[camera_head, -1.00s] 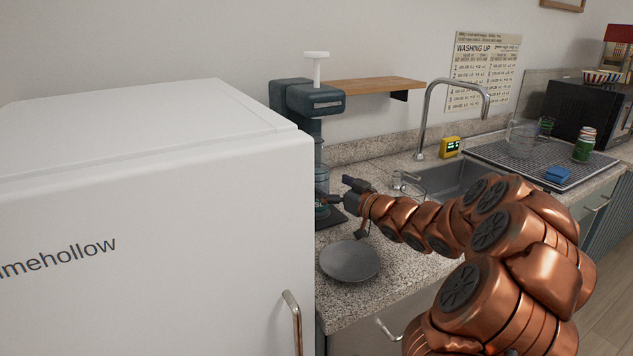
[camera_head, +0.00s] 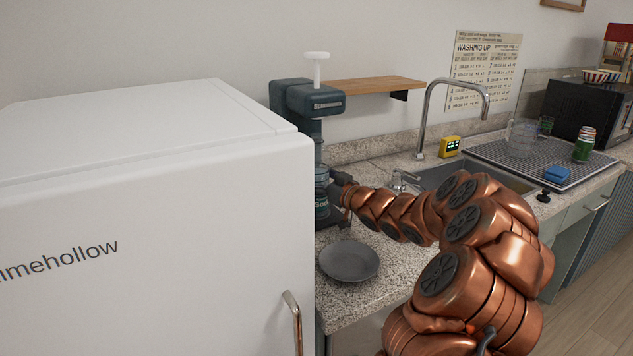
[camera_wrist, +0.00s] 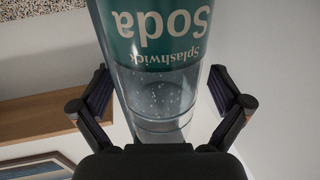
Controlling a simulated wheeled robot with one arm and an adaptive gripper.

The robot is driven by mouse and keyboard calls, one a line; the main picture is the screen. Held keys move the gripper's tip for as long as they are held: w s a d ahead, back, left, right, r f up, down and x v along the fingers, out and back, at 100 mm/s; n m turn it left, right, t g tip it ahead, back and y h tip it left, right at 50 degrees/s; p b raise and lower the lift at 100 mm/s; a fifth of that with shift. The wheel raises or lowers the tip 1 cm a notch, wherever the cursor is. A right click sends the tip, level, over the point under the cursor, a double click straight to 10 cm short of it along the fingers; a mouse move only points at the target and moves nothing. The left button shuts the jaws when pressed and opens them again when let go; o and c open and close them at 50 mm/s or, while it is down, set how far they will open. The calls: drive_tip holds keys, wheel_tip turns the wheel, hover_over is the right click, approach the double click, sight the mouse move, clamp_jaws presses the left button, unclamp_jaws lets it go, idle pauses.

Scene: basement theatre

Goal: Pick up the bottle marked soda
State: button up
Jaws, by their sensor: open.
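The soda bottle (camera_head: 321,200) is clear with a dark green label and stands on the base of the dark blue-grey drink machine, just beyond the fridge's edge. In the wrist view the bottle (camera_wrist: 160,85) appears upside down, with "Soda" and "Splashwick" on its label. My gripper (camera_wrist: 164,95) is open, with one finger on each side of the bottle and a visible gap to each. In the head view my gripper (camera_head: 338,190) is at the bottle's right side, partly hidden behind my own arm.
The drink machine (camera_head: 306,98) rises over the bottle. The white fridge (camera_head: 150,230) blocks the left. A grey plate (camera_head: 349,261) lies on the counter in front. A sink (camera_head: 440,176), tap (camera_head: 425,115) and drying mat (camera_head: 500,158) are to the right.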

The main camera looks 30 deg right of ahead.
drive_tip(key=c, duration=1.7)
drive_tip(key=shift+r, duration=0.1)
drive_tip(key=s+r, duration=0.1)
drive_tip(key=s, duration=0.4)
drive_tip(key=s+r, duration=0.2)
drive_tip(key=s, duration=0.3)
drive_tip(key=s+a+r+b, duration=0.1)
drive_tip(key=s+r, duration=0.1)
drive_tip(key=s, duration=0.4)
